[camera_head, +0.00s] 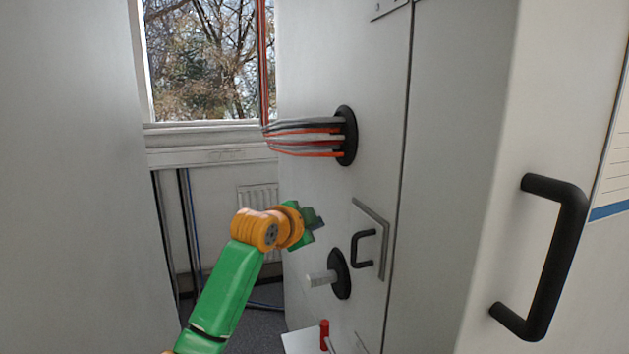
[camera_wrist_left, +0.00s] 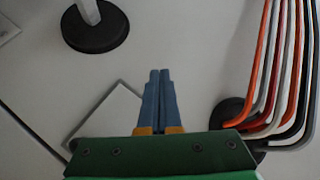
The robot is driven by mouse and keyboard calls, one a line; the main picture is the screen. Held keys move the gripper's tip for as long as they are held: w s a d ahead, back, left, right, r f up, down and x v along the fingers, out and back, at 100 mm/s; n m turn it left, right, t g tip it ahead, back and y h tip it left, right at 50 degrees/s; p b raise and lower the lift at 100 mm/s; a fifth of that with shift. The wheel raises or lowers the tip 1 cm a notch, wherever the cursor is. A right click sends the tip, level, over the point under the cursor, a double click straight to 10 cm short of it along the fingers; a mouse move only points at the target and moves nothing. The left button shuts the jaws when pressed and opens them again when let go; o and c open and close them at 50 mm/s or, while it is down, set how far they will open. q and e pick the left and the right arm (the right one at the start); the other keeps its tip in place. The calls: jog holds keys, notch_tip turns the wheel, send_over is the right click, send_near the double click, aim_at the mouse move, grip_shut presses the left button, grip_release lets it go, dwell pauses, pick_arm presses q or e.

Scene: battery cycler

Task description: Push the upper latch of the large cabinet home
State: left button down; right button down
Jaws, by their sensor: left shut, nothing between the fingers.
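The large pale cabinet (camera_head: 455,170) fills the right half of the head view, with a dark vertical seam and a big black bar handle (camera_head: 560,260). I cannot make out a part that is surely its upper latch. My left gripper (camera_head: 316,218) hangs in front of the side panel, left of a small black handle (camera_head: 364,248) on a grey plate. In the left wrist view its two blue fingers (camera_wrist_left: 160,75) are together and empty, with the pale panel behind them. Whether they touch the panel is unclear. My right gripper is not seen.
A bundle of red, black and grey cables (camera_head: 305,136) enters a black disc above the gripper. A grey stub (camera_head: 322,278) sticks out of another black disc below. A red part (camera_head: 324,334) is lower still. A pale wall (camera_head: 70,180) stands at left.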

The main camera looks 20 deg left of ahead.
pick_arm(q)
jog(key=s+d+r+m+t, duration=0.1)
jog(key=s+r+m, duration=0.1)
jog(key=r, duration=0.6)
jog(key=s+r+m+t, duration=0.1)
jog(key=s+r, duration=0.2)
jog(key=r, duration=0.5)
jog(key=s+d+r+m+t+h+p, duration=0.3)
jog(key=s+r+m, duration=0.5)
jog(key=s+r, duration=1.6)
jog(key=w+r+t+p, duration=0.1)
jog(key=w+r+p, duration=0.1)
jog(key=w+p, duration=0.5)
jog(key=w, duration=0.6)
jog(key=shift+w+r, duration=0.2)
jog(key=shift+r, duration=0.1)
jog(key=shift+s, duration=0.15)
